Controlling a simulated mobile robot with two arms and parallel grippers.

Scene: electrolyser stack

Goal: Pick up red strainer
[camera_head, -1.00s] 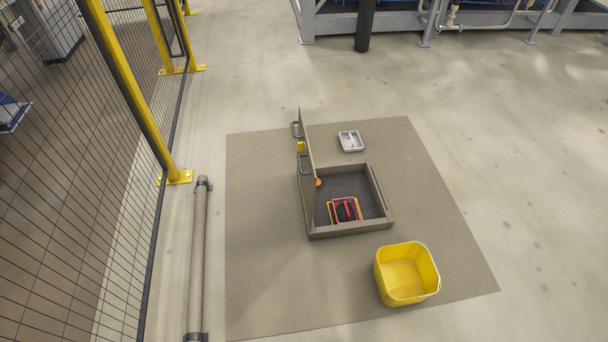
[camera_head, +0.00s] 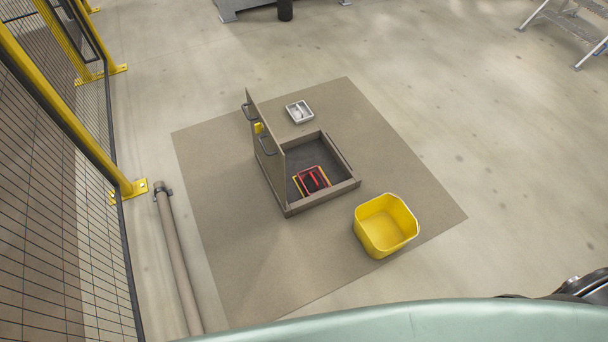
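The red strainer (camera_head: 313,179) sits inside a low open box (camera_head: 325,200) set on the floor mat. It looks like a red frame with a dark middle, and a yellow edge shows beside it on the left. The box's lid (camera_head: 265,135) stands upright on the left side, with dark handles and a yellow part on its outer face. Neither of my grippers is in the picture.
A yellow bucket (camera_head: 385,225) stands on the mat (camera_head: 225,215) to the right of the box. A small grey tray (camera_head: 299,112) lies behind the box. A pipe (camera_head: 178,260) lies on the floor at left, near the yellow-posted mesh fence (camera_head: 60,200).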

